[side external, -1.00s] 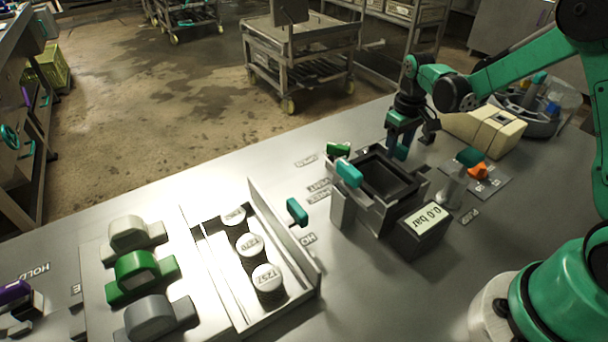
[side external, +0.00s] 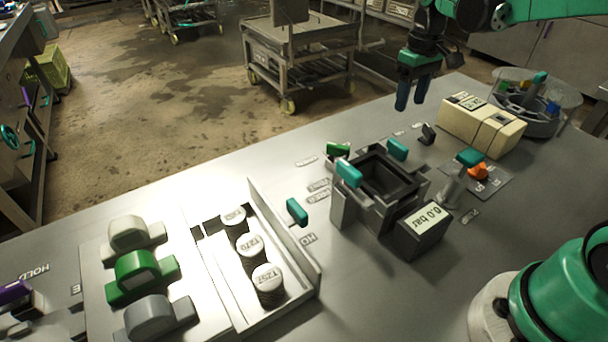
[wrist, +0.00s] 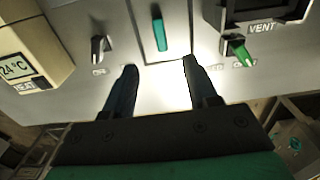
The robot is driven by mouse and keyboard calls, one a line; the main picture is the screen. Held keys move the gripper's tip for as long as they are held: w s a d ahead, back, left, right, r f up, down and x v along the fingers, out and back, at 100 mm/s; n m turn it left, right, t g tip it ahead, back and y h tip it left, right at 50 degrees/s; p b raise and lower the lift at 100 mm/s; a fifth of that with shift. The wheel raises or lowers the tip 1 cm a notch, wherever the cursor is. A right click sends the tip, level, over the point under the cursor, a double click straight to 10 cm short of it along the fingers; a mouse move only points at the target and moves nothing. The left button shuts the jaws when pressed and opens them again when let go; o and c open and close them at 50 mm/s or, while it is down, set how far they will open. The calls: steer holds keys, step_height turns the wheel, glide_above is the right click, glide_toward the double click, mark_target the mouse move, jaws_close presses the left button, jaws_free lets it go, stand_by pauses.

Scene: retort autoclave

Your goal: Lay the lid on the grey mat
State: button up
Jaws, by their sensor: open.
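The open chamber (side external: 428,186) is a dark square box in the middle of the bench, its black inside showing. Just behind it stands a teal handle (side external: 397,149), which appears to belong to the lid. In the wrist view the handle (wrist: 160,32) rises from a pale grey flat panel (wrist: 178,18); I cannot tell the lid's edge from the grey mat there. My gripper (side external: 411,98) is open and empty, above and behind the handle, apart from it. In the wrist view the fingers (wrist: 160,68) are spread, with bare bench between them.
A pressure display (side external: 428,225) stands before the chamber. A teal lever (side external: 348,174) and green vent handle (side external: 338,149) are at its left. A cream box (side external: 482,124) and round carousel (side external: 545,105) stand right. A tray (side external: 318,283) holds white-lidded jars.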

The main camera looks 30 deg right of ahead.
steer(key=s+a+r+t, duration=0.1)
steer(key=s+a+t, duration=0.6)
steer(key=s+a, duration=0.2)
steer(key=a, duration=0.2)
steer(key=shift+a+r, duration=0.2)
steer(key=shift+a, duration=0.1)
